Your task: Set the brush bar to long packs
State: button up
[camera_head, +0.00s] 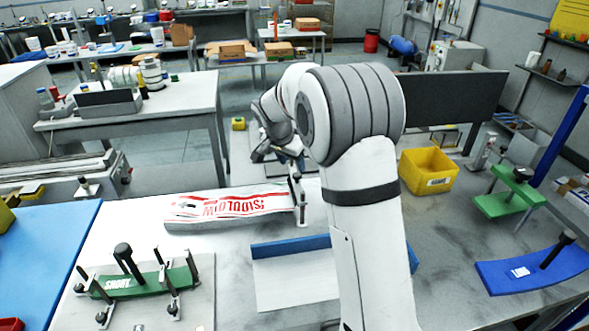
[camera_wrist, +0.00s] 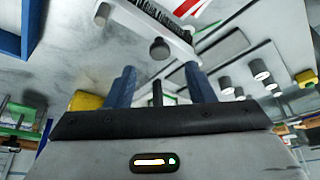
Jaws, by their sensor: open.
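A pale bar with dark bristles (camera_wrist: 165,14), which looks like the brush bar, lies ahead of my fingers in the wrist view. A grey round knob (camera_wrist: 160,48) stands out from it. In the head view, a small upright fitting with a dark top (camera_head: 299,195), probably its end, stands at the right end of a white pack with red lettering (camera_head: 228,207). My gripper (camera_wrist: 160,88) is open, its two blue fingers apart and apart from the bar and knob. In the head view my arm partly hides the area; the fingertips are unclear there.
A green plate marked SHORT (camera_head: 118,285) with a black handle sits among clamps at front left. A blue curved plate (camera_head: 505,276) with a black handle lies at right. A yellow bin (camera_head: 427,172) stands behind. A blue-edged pale plate (camera_head: 290,282) lies at front centre.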

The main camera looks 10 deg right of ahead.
aim_at(297, 175)
jog(key=p+x, duration=0.1)
jog(key=x, duration=0.4)
jog(key=shift+f, duration=0.3)
jog(key=shift+c, duration=0.6)
grip_shut()
